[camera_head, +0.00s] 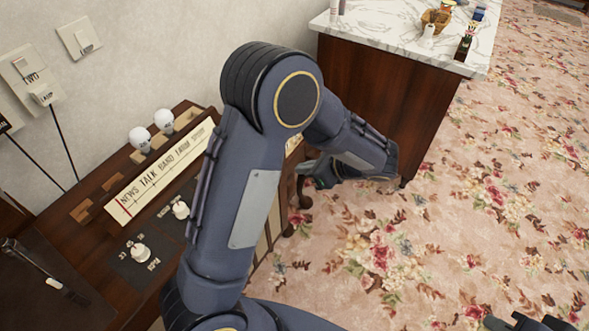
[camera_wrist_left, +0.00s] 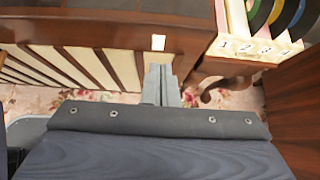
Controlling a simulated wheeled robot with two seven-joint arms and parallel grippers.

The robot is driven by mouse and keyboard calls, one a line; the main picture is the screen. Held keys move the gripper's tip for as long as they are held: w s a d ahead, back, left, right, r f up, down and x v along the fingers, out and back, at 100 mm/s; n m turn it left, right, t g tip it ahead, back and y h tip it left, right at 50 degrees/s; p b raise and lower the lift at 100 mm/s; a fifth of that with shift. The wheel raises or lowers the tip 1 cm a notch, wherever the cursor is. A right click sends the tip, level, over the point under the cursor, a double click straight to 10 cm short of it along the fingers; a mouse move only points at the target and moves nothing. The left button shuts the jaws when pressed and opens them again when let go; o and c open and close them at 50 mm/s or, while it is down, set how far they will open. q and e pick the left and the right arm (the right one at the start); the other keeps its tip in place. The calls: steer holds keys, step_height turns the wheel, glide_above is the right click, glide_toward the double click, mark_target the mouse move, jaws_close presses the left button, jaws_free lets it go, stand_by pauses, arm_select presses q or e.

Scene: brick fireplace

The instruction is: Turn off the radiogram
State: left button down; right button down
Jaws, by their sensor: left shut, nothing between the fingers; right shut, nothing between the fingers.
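The radiogram (camera_head: 100,215) is a dark wooden cabinet on the left of the head view. It has a cream dial strip (camera_head: 165,172), two white round knobs on top and white pointer knobs, one of them (camera_head: 138,251) on a black plate. My left arm crosses in front and hides its right part. My left gripper (camera_head: 312,172) is shut and empty beyond the cabinet's right side. In the left wrist view, its fingers (camera_wrist_left: 161,82) are just below a small pale square (camera_wrist_left: 158,42) on the cabinet's slatted front. Touching or apart, I cannot tell. My right gripper (camera_head: 522,323) is shut, partly cut off at the bottom right.
A marble-topped cabinet (camera_head: 385,95) with small items stands at the back. Records in numbered slots (camera_wrist_left: 262,45) are right of my left fingers. The floral carpet (camera_head: 430,235) is open on the right.

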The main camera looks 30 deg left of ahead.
arm_select(q)
steer(key=shift+d+r, duration=0.7)
steer(key=shift+r, duration=0.25)
steer(key=s+r+n+t+h, duration=0.2)
steer(key=s+r+n+h, duration=0.2)
steer(key=s+n+h, duration=0.5)
steer(key=s+r+n+t+h, duration=0.3)
steer(key=s+r+n+h, duration=0.15)
steer(key=s+n, duration=0.75)
step_height(320, 180, up, 13)
steer(key=p, duration=1.3)
steer(key=shift+s+f+m+h, duration=0.2)
steer(key=shift+s+m+h, duration=0.1)
steer(key=shift+h, duration=0.05)
steer(key=shift+a, duration=0.1)
